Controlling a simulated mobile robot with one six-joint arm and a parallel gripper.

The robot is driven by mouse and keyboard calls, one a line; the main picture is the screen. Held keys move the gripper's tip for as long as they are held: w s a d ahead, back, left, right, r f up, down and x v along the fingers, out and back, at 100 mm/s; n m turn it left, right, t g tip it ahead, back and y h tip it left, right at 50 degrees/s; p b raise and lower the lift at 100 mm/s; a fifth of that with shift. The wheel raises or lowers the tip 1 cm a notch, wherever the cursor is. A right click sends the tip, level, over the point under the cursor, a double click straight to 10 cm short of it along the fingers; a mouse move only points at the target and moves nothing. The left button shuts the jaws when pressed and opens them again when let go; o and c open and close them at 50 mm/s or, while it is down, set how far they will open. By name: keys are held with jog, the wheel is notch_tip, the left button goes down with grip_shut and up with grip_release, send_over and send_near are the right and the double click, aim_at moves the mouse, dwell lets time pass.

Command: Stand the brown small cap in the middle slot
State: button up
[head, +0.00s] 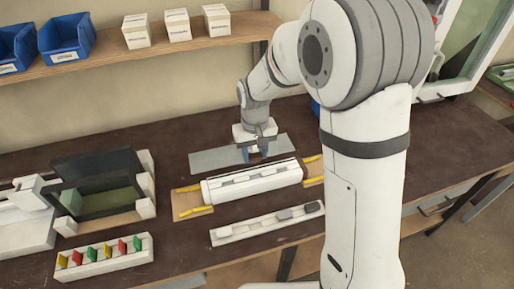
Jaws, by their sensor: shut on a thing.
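My gripper (257,154) points down over the long grey plate (212,160), just behind the white profile block (210,192). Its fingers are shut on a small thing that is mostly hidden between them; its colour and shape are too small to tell. I cannot make out a brown small cap elsewhere. The white block has several slots along its top. I cannot tell which slot is the middle one meant.
Yellow strips (188,190) lie on tan boards at both ends of the block. At left stand a rack (140,254) of red, yellow and green pieces and a dark open box (100,166). A shelf (105,62) with blue bins and white boxes runs behind.

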notch_tip(320, 180, down, 2)
jog(key=shift+f+b, duration=0.25)
jog(key=shift+b, duration=0.45)
jog(key=shift+f+b, duration=1.2)
jog(key=shift+f, duration=0.5)
jog(key=shift+f, duration=0.1)
jog(key=shift+f+b, duration=0.55)
jog(key=shift+b, duration=0.1)
jog(key=o, duration=1)
jog(key=shift+r, duration=0.2)
jog(key=shift+s+r+p, duration=0.1)
jog(key=shift+r+p, duration=2.7)
jog(key=shift+r, duration=1.1)
